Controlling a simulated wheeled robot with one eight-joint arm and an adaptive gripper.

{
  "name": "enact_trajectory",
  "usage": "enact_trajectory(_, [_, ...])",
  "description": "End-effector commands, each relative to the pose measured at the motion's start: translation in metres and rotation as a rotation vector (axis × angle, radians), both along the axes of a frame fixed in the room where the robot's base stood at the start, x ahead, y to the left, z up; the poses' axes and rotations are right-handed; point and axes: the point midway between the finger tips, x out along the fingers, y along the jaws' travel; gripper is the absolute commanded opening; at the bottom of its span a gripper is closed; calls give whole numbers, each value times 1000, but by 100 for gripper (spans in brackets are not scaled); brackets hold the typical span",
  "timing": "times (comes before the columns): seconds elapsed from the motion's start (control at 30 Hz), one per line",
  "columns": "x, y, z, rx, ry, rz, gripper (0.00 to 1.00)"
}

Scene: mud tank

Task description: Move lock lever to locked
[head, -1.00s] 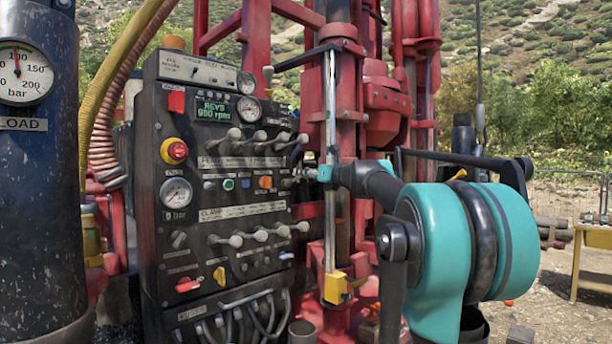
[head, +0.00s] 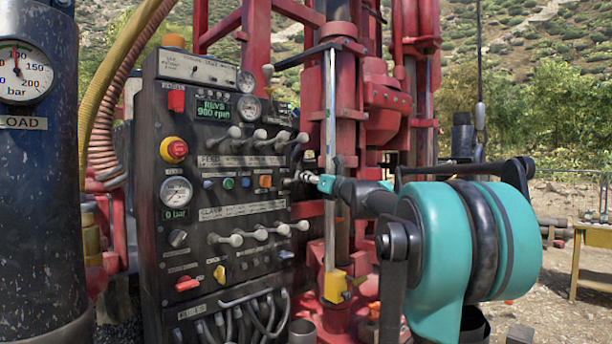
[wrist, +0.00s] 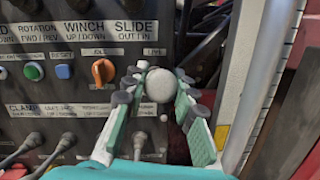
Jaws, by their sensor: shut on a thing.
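My gripper (head: 308,178) is at the right edge of the black control panel, pointing left toward its face. The knob sits below and right of the orange selector (wrist: 103,71), near a small label that I cannot read surely. The knob's stem is hidden behind it. No label reading "lock" is legible, so I cannot confirm that this is the lock lever.
The panel (head: 155,255) has an upper row of ball levers (head: 262,134) and a lower row (head: 261,233) close to the gripper. A red mushroom button (head: 175,150) is at its left. A vertical metal rail (head: 329,120) and red rig frame stand right behind the gripper.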

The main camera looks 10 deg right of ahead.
Motion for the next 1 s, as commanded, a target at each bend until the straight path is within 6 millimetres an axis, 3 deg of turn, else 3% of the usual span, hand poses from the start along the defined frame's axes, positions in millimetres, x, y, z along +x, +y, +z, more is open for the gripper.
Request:
enact_trajectory(0.17, [-2, -1, -15, 72, -100, 1, 0])
enact_trajectory(0.6, [-1, -1, -49, 64, -93, -1, 0])
enact_trajectory(1.0, [4, 2, -66, 65, -92, -2, 0])
